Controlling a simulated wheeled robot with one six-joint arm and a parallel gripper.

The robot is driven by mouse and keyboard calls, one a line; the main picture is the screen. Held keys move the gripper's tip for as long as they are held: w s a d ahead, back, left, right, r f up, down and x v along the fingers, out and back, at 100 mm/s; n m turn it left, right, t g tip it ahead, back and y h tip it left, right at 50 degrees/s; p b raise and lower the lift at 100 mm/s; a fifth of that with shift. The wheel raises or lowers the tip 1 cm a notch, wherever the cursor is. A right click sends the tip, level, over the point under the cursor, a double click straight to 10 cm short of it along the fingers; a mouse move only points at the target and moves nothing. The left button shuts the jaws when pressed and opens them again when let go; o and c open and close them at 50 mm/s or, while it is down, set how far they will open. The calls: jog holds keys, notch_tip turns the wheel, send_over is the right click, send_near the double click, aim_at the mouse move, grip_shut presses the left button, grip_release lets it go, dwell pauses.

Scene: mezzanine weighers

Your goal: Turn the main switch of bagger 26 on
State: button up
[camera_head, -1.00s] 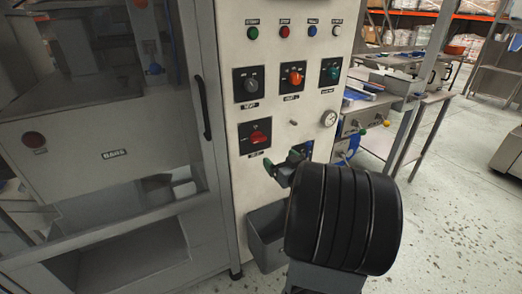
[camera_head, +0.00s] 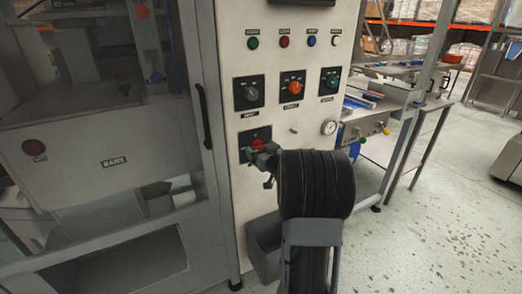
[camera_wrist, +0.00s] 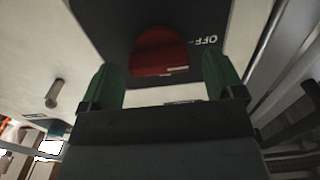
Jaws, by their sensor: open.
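A red rotary switch (camera_head: 258,146) on a black plate sits low on the white control panel (camera_head: 286,112). In the wrist view the red knob (camera_wrist: 160,50) shows close up, with an "OFF" mark beside it. My gripper (camera_head: 263,160) is in front of this switch and partly covers it. In the wrist view my gripper (camera_wrist: 170,82) is open, with one green fingertip on each side of the knob's lower part. I cannot tell whether the fingertips touch it. The switch's label is hidden in the head view.
Above are a grey knob (camera_head: 249,92), an orange knob (camera_head: 293,88) and a green knob (camera_head: 330,82). A door handle (camera_head: 203,116) stands out on the left. A grey bin (camera_head: 264,246) hangs below.

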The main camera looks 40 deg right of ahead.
jog(key=shift+w, duration=0.1)
jog(key=shift+c, duration=0.2)
jog(key=c, duration=0.9)
jog(key=shift+r+m+p, duration=0.1)
jog(key=shift+m+p, duration=0.2)
jog(key=shift+m, duration=0.1)
jog(key=m+p, duration=0.2)
jog(key=m, duration=0.2)
jog(key=shift+d+p, duration=0.1)
jog(key=shift+p, duration=0.2)
jog(key=m+p, duration=0.2)
jog(key=m, duration=0.2)
jog(key=shift+m, duration=0.3)
jog(key=m+p, duration=0.3)
jog(key=m, duration=0.2)
jog(key=shift+d, duration=0.1)
jog(key=shift+f+m+p, duration=0.15)
jog(key=shift+m+p, duration=0.15)
jog(key=shift+m, duration=0.5)
jog(key=shift+f+m+p, duration=0.15)
jog(key=shift+m+p, duration=0.15)
jog(key=shift+m, duration=0.8)
